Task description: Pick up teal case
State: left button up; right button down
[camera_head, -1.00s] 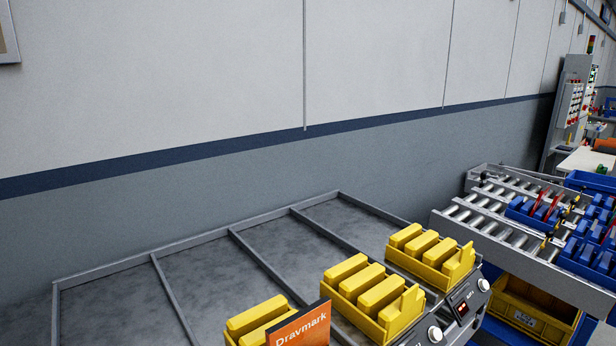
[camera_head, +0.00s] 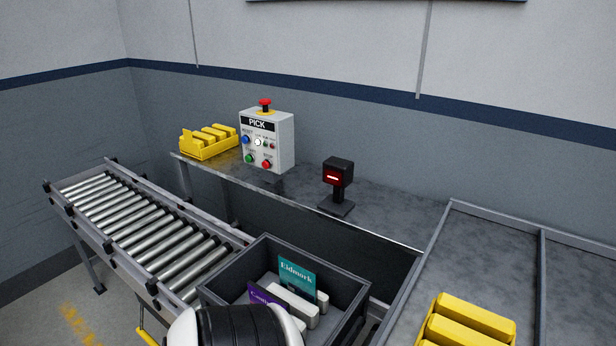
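A teal case (camera_head: 297,275) with white lettering that seems to read "Eidmark" stands upright in a dark grey bin (camera_head: 342,283). Its lower part is hidden behind white blocks (camera_head: 294,306) in the bin. A purple case (camera_head: 260,295) stands at the near left in the same bin, partly hidden by a white and black part of my arm at the bottom edge. That arm part covers the bin's near left corner. Neither of my grippers shows.
A roller conveyor (camera_head: 140,225) runs to the left of the bin. Behind are a PICK control box (camera_head: 267,140), a yellow tray of blocks (camera_head: 208,143) and a black scanner (camera_head: 338,183) on a grey counter (camera_head: 385,210). More yellow blocks (camera_head: 470,320) lie at lower right.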

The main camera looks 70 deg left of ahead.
aim_at(299, 280)
jog(key=u, duration=2.3)
jog(key=i+j+z, duration=0.1)
jog(key=j, duration=0.5)
jog(key=i+z, duration=0.05)
